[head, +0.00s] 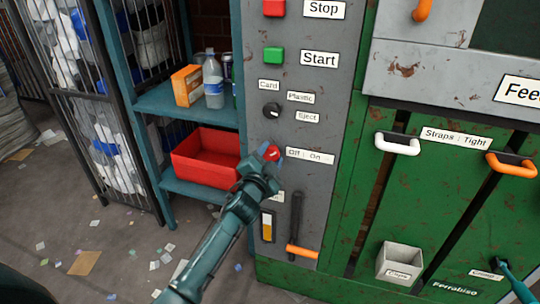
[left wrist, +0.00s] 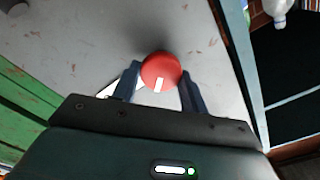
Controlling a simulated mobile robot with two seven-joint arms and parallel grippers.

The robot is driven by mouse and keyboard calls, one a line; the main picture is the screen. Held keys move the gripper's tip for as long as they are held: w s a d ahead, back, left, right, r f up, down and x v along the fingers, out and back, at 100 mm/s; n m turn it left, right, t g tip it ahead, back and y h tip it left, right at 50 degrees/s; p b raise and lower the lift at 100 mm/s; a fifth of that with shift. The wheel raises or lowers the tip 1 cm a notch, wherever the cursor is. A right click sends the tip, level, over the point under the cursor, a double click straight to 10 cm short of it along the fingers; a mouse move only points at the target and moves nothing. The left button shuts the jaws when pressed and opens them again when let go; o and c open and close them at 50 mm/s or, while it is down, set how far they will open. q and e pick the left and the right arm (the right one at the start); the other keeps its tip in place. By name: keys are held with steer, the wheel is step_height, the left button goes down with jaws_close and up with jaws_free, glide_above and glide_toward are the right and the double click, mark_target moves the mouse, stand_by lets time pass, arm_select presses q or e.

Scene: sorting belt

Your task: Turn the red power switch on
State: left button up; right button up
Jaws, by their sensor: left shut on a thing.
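The red power switch (head: 271,153) is a round knob on the grey control panel, just left of the "Off | On" label (head: 310,156). My left gripper (head: 266,160) is at the switch, its fingers on either side of the knob and shut on it. In the left wrist view the red knob (left wrist: 161,71) sits between the fingertips, its white mark on the side toward the gripper body. Which label the mark points to cannot be told. At the lower right a small teal part, seemingly my right gripper (head: 501,265), shows; its jaws cannot be made out.
Above the switch are a black selector knob (head: 271,110), a green Start button (head: 274,55) and a red Stop button (head: 274,7). Below is an orange-handled lever (head: 302,252). A teal shelf with a red bin (head: 205,172) stands close to the left.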

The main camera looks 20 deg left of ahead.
arm_select(q)
steer(key=m, duration=0.4)
steer(key=shift+f+m, duration=0.1)
steer(key=shift+m, duration=0.2)
steer(key=shift+f+m, duration=0.1)
steer(key=shift+m, duration=1.7)
arm_select(e)
steer(key=shift+w+f, duration=0.1)
arm_select(q)
steer(key=o, duration=0.9)
steer(key=shift+o, duration=0.2)
steer(key=shift+s, duration=0.1)
